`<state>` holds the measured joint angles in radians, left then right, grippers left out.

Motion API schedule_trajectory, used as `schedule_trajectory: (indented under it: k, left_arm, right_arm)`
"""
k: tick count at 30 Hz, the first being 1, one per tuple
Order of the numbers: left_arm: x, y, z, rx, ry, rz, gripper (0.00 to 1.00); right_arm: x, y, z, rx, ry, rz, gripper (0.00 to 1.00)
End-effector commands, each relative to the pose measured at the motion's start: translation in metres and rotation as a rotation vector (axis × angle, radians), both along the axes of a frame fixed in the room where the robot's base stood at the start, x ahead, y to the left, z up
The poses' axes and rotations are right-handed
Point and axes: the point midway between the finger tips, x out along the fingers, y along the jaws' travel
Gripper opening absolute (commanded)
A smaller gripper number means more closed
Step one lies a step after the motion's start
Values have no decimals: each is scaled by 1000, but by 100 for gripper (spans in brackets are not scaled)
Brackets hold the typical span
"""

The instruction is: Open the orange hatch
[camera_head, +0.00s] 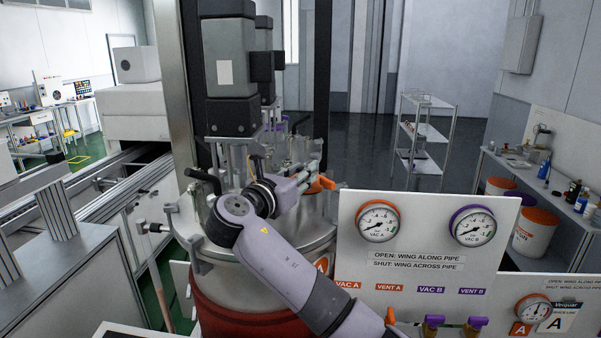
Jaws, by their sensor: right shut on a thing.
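My right arm comes in from the bottom and reaches over a round metal vessel lid (310,240). My right gripper (314,180) is at the far right side of the lid, shut on a small orange handle (325,184). Only part of the handle shows beyond the fingers. My wrist and arm cover much of the lid, so I cannot tell how the hatch itself sits. An orange "A" label (321,265) is on the vessel's side below. My left gripper is not in view.
Tall grey motors (228,60) stand over the lid. A white panel (425,265) with two gauges, orange and purple, stands close on the right. A black-handled clamp (203,178) is at the lid's left. A conveyor (120,190) runs at left.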

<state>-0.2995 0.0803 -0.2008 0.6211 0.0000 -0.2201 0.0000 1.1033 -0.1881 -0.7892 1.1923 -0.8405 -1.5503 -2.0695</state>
Motion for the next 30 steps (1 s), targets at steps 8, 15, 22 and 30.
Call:
schedule_trajectory:
  k: [8,15,22,30]
  left_arm:
    - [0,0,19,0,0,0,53]
    - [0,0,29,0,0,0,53]
    - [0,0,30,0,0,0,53]
    - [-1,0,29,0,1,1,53]
  right_arm:
    - [7,-2,23,-6,-16,2,0]
    - [17,-3,35,-5,-18,2,0]
    - [26,-5,43,-4,-20,2,0]
    - [32,-5,43,-3,-14,6,0]
